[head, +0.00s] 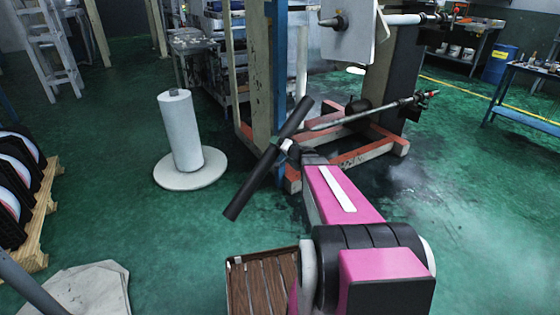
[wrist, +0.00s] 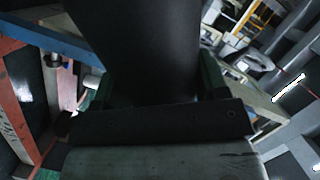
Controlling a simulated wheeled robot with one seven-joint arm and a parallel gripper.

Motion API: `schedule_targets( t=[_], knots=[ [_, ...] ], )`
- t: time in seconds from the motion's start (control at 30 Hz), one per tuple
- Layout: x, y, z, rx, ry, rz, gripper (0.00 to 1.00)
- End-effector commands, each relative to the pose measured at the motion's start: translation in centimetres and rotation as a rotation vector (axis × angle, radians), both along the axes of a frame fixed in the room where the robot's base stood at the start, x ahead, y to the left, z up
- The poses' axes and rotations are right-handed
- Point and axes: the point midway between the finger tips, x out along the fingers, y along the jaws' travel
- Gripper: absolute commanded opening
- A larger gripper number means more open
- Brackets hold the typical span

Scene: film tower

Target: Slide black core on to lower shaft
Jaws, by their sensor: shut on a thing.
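The black core (head: 252,186) is a long dark tube. It is tilted in the head view, its upper end at the upper right and its lower end at the lower left. My gripper (head: 282,146) is shut around it near its middle and holds it above the floor. In the wrist view the core (wrist: 150,45) fills the upper middle between the fingers (wrist: 155,85). The lower shaft (head: 365,112) is a grey bar on the stand, just right of the core's upper half. The core lies across the shaft's line, not along it. I cannot tell the gap between them.
The upper shaft (head: 405,19) carries a pale plate above. A blue post (head: 278,75) stands close behind the core. The red stand base (head: 345,157) is below the shaft. A white roll (head: 180,135) stands on a round base at left.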

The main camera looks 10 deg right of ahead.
Motion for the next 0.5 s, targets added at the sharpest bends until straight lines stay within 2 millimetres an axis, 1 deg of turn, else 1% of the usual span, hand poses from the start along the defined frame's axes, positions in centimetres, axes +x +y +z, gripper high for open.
schedule_targets(
  t=[0.03, 0.1, 0.2, 0.3, 0.4, 0.5],
  knots=[
    [1.9, -0.5, -2.1, 0.083, 0.058, -0.043, 0.08],
    [3.4, -1.0, -4.5, 0.195, 0.129, -0.105, 0.08],
    [5.0, -1.6, -7.5, 0.327, 0.196, -0.178, 0.08],
    [6.2, -2.0, -10.1, 0.422, 0.235, -0.236, 0.08],
    [6.9, -2.3, -11.9, 0.484, 0.256, -0.275, 0.08],
    [7.2, -2.5, -12.9, 0.517, 0.264, -0.299, 0.08]
  ],
)
